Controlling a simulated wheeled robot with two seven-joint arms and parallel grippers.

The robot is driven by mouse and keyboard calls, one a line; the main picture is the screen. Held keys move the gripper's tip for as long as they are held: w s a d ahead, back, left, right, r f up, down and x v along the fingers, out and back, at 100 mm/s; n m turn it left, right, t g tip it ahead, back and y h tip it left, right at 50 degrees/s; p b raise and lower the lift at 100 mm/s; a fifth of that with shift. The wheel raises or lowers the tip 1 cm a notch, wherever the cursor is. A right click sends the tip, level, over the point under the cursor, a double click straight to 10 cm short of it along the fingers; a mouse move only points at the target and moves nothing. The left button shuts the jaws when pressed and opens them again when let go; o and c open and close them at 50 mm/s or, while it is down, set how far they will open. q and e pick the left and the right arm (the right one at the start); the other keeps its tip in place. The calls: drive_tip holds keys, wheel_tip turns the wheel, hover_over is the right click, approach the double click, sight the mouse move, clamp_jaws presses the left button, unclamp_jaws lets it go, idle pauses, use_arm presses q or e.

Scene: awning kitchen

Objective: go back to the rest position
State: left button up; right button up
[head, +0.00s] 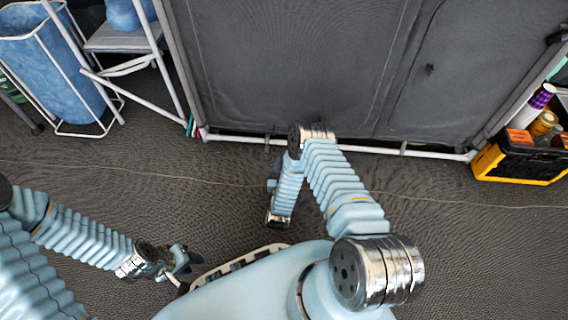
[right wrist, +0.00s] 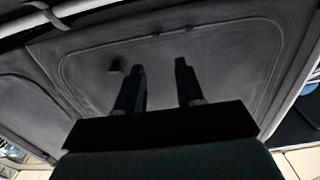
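My left gripper (head: 182,264) is low in the head view, at the end of my left arm, over the dark floor beside my base. It is small and partly turned away, so its finger gap is not clear. My right arm reaches up towards the grey cabinet and folds back down; its gripper cannot be made out in the head view. In the right wrist view my right gripper (right wrist: 160,85) shows two dark fingers well apart with nothing between them. They point towards grey cabinet fabric.
A grey fabric cabinet (head: 290,60) fills the back. A blue bin in a white frame (head: 58,75) and a folding stand (head: 120,40) are at left. A black and yellow crate (head: 515,160) with bottles is at right. Floor between is clear.

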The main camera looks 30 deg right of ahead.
drive_tip(key=shift+s, duration=0.1)
idle(0.5)
drive_tip(key=a+g+y, duration=0.1)
drive_tip(key=w+a+g+y, duration=0.1)
drive_tip(key=y, duration=0.1)
drive_tip(key=shift+f+n, duration=0.3)
drive_tip(key=shift+f, duration=0.1)
drive_tip(key=s+a+r+n+g+y, duration=0.25)
drive_tip(key=s+a+g+y, duration=0.3)
drive_tip(key=s, duration=0.55)
drive_tip(key=s+a+r+n+g+y, duration=0.1)
drive_tip(key=s+a+r+g+y, duration=0.35)
drive_tip(key=s+a+g, duration=0.4)
drive_tip(key=s+r+t+p, duration=0.1)
drive_tip(key=s+r+p, duration=0.2)
drive_tip(key=r+p, duration=0.8)
drive_tip(key=shift+d+r+p, duration=0.35)
drive_tip(key=shift+r+p, duration=0.05)
drive_tip(key=shift+p, duration=0.6)
